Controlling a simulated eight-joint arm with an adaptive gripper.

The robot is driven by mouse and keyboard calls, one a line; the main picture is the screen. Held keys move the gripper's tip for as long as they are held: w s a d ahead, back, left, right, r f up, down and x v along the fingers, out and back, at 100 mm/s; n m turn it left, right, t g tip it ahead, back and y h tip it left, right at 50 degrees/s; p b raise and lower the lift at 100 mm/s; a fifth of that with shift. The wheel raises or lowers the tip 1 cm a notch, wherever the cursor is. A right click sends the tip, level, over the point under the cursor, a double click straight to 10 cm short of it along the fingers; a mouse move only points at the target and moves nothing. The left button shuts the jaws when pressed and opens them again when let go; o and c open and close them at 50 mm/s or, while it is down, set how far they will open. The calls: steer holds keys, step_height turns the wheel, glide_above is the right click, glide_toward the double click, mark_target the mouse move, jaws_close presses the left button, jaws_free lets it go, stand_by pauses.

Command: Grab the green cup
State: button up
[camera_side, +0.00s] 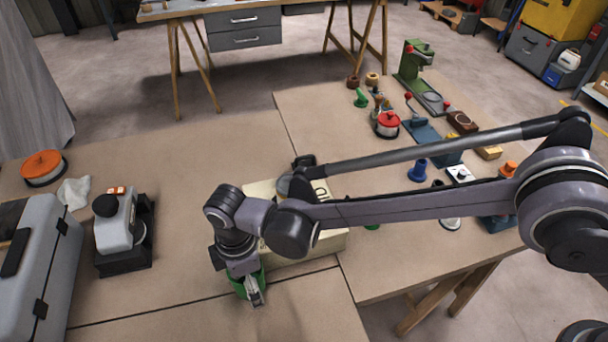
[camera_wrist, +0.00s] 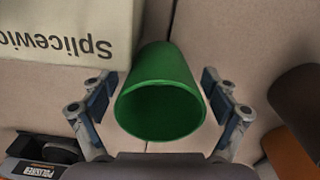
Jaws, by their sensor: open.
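The green cup (camera_wrist: 160,62) is between the fingers of my gripper (camera_wrist: 160,103) in the wrist view, its round opening facing the camera. The fingers are open, one on each side of the cup, with a small gap showing on both sides. In the side view my gripper (camera_side: 254,291) points down at the table, and part of the green cup (camera_side: 239,284) shows behind the fingers. The rest of the cup is hidden there by my gripper and wrist.
A cream box with lettering (camera_wrist: 62,30) stands close beside the cup; it is partly behind my arm in the side view (camera_side: 325,243). A grey case (camera_side: 40,262) and a white-and-black device (camera_side: 117,228) stand left. The table front is clear.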

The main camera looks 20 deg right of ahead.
steer(key=c, duration=1.3)
steer(key=shift+o, duration=0.2)
